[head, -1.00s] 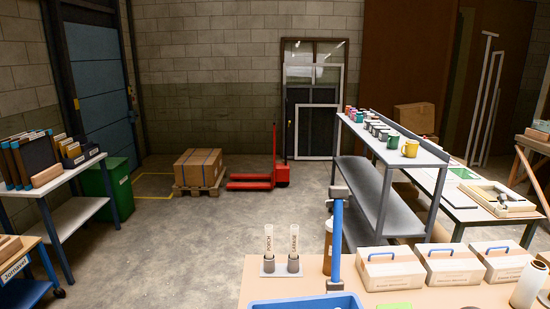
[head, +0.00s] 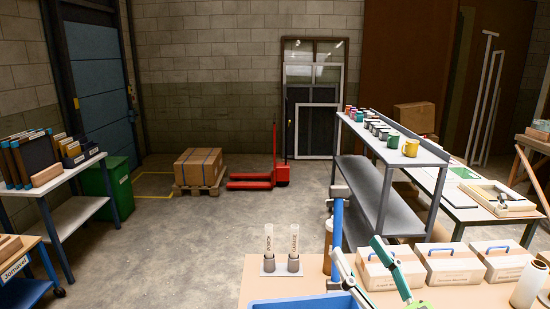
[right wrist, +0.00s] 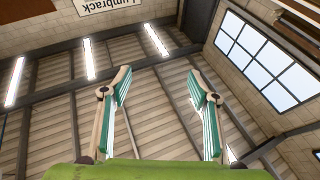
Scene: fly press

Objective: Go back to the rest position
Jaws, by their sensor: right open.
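My right gripper (head: 356,247) shows at the bottom of the head view, over the near table (head: 445,298) and in front of the white toolboxes. Its green-padded fingers are spread apart and point upward, with nothing between them. In the right wrist view the open gripper (right wrist: 160,72) points at the ceiling, and only air lies between its fingertips. My left gripper is not in view.
A blue post (head: 337,222) rises close to the gripper. White boxes with blue handles (head: 453,266), two tubes in holders (head: 294,262) and a blue tray (head: 300,302) are on the near table. A grey shelf with mugs (head: 385,165) stands behind.

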